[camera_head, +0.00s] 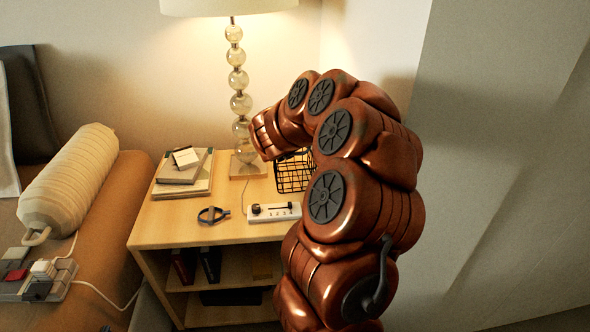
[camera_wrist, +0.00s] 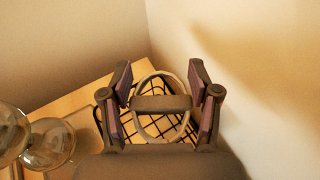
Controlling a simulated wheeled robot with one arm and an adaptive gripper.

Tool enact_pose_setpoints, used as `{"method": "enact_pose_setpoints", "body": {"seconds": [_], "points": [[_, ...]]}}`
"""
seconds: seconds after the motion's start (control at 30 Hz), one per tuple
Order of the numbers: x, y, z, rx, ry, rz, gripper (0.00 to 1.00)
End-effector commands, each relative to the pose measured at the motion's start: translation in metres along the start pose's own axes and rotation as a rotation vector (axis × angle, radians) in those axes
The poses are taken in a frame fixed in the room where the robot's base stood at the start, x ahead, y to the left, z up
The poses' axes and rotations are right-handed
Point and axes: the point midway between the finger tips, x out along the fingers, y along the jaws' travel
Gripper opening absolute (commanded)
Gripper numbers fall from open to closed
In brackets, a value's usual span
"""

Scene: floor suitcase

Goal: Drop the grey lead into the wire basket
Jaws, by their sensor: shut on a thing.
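In the wrist view my gripper (camera_wrist: 160,78) is shut on the grey lead (camera_wrist: 161,103), a coiled loop with a darker band across its middle, held between the two pads. The black wire basket (camera_wrist: 103,99) shows behind and below the lead in that view, so the lead appears to be over it; the height between them is hard to tell. In the head view the wire basket (camera_head: 294,178) stands at the back right of the wooden bedside table (camera_head: 160,228), partly behind my arm. My gripper and the held lead are mostly hidden by my arm there.
A lamp (camera_head: 240,104) with stacked glass balls stands left of the basket. A wall rises close to the right. The table's front left is clear.

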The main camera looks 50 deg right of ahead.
Motion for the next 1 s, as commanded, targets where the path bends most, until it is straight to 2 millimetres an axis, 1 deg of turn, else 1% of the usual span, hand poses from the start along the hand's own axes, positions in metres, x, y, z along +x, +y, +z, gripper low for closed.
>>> {"method": "enact_pose_setpoints", "body": {"seconds": [0.07,0.1,0.37,0.77,0.87,1.0], "points": [[0.0,0.0,0.0,0.0,0.0,0.0,0.29],[0.0,0.0,0.0,0.0,0.0,0.0,0.63],[0.0,0.0,0.0,0.0,0.0,-0.001,0.91],[-0.002,0.0,0.0,0.001,0.0,-0.001,0.91],[-0.008,0.0,0.0,0.001,0.001,0.0,0.91],[-0.023,0.001,0.001,0.003,0.001,0.004,0.91]]}}
